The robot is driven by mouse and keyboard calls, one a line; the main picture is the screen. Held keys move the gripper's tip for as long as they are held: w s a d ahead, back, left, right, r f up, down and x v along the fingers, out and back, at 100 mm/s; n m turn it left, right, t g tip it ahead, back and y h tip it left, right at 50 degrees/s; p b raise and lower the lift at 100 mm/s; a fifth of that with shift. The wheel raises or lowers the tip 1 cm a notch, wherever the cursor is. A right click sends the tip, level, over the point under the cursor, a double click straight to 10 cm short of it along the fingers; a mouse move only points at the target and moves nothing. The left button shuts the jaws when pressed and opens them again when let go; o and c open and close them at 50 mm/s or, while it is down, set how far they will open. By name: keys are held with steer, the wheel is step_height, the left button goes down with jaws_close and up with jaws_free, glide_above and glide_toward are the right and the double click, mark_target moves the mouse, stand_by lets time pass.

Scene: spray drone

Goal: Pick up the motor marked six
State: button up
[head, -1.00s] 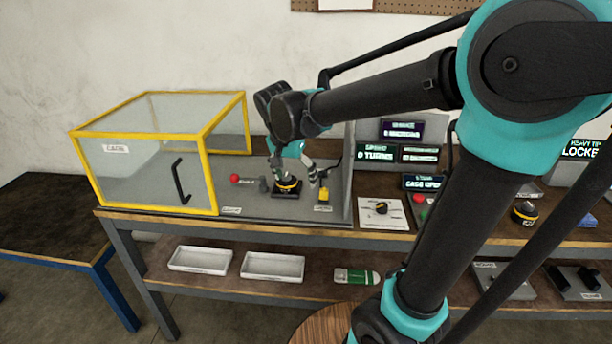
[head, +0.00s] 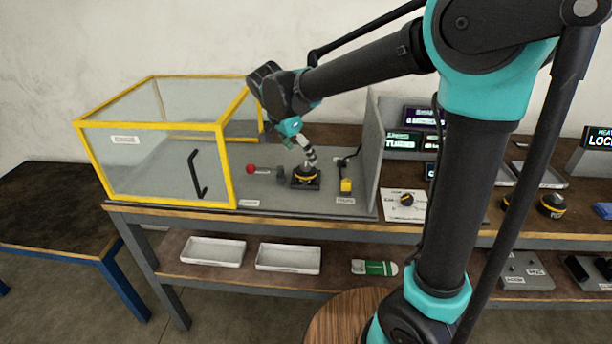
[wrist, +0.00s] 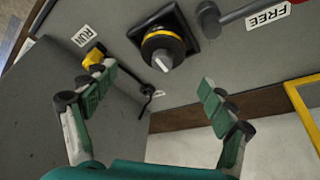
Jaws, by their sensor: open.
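A round black motor with a yellow ring and a pale top bar (head: 306,173) sits on a square black base on the grey bench panel, right of the cage. It also shows in the wrist view (wrist: 163,47). I cannot read a six on it. My gripper (head: 308,152) is just above this motor, open and empty. In the wrist view its green fingers (wrist: 157,80) are spread wide, with the motor beyond the gap between them and apart from both. Another black and yellow motor (head: 552,204) stands farther right on the bench; its mark is too small to read.
A yellow-framed clear cage (head: 150,205) stands left. A red knob (head: 251,169) and the FREE lever (wrist: 236,14) are beside the motor. A yellow switch (head: 346,186) and upright grey panel (head: 368,150) are to the right. White trays (head: 213,251) lie on the lower shelf.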

mark_target(304, 165)
steer(key=shift+a+x, duration=0.15)
steer(key=shift+x, duration=1.75)
steer(key=shift+a+x, duration=0.1)
steer(key=shift+x, duration=1.8)
steer(key=shift+s+f, duration=0.1)
steer(key=shift+c, duration=0.5)
steer(key=c, duration=1.7)
